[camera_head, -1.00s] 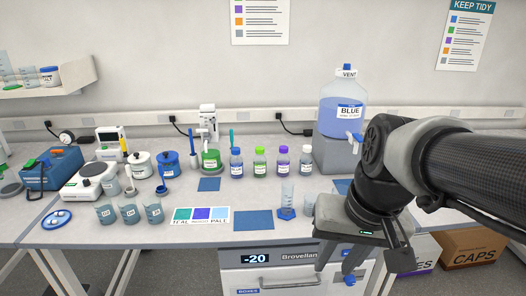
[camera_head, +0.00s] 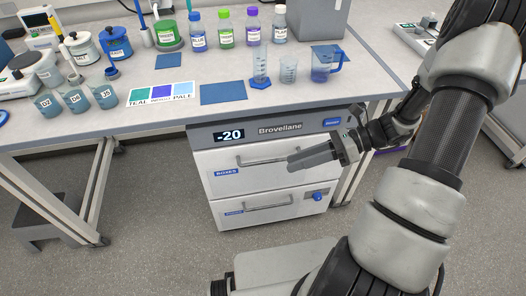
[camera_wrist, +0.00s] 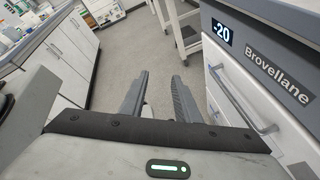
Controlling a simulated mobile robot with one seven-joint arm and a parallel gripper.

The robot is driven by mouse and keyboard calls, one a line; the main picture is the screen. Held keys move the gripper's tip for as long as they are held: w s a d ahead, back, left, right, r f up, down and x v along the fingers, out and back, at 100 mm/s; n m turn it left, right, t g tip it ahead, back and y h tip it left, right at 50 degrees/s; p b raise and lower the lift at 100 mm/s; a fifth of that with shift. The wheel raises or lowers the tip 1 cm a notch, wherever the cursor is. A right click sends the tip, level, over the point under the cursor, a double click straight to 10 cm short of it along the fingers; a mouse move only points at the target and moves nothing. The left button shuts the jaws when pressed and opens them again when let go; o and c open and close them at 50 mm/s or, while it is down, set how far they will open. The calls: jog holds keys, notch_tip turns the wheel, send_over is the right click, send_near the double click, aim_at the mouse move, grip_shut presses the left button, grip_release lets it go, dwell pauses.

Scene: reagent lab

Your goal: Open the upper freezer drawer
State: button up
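The freezer (camera_head: 300,128) stands under the bench, with a "-20" display and "Brovellane" on its top strip. Its white upper drawer (camera_head: 222,160) is marked "BOXES" and looks shut. A grey bar handle (camera_head: 262,159) runs across that drawer, and it also shows in the wrist view (camera_wrist: 240,104). My gripper (camera_head: 291,164) is in front of the drawer's right part and hides that end of the handle. In the wrist view my gripper (camera_wrist: 161,75) is open and empty. The handle lies to the right of both fingers, outside the gap.
The lower drawer (camera_head: 225,208) has its own handle and looks shut. The bench edge (camera_head: 120,134) runs above the freezer. Bottles, beakers and a blue-tinted jug (camera_head: 326,64) stand on the bench. The floor (camera_head: 150,250) left of the freezer is clear.

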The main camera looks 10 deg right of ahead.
aim_at(267, 161)
jog(key=w+d+f+m+t+y+b, duration=0.1)
jog(key=w+d+f+m+t+b, duration=0.15)
jog(key=f+m+t, duration=0.55)
jog(key=w+d+f+m+t+b, duration=0.1)
jog(key=d+f+m+t+b, duration=0.25)
jog(key=f+m, duration=0.75)
jog(key=shift+t, duration=0.45)
jog(key=x, duration=0.5)
jog(key=b+x, duration=0.1)
jog(key=x, duration=0.5)
jog(key=f+x, duration=0.1)
jog(key=x, duration=0.4)
jog(key=shift+w+a+b, duration=0.1)
jog(key=shift+w+b, duration=0.15)
jog(key=shift+b, duration=0.05)
grip_shut()
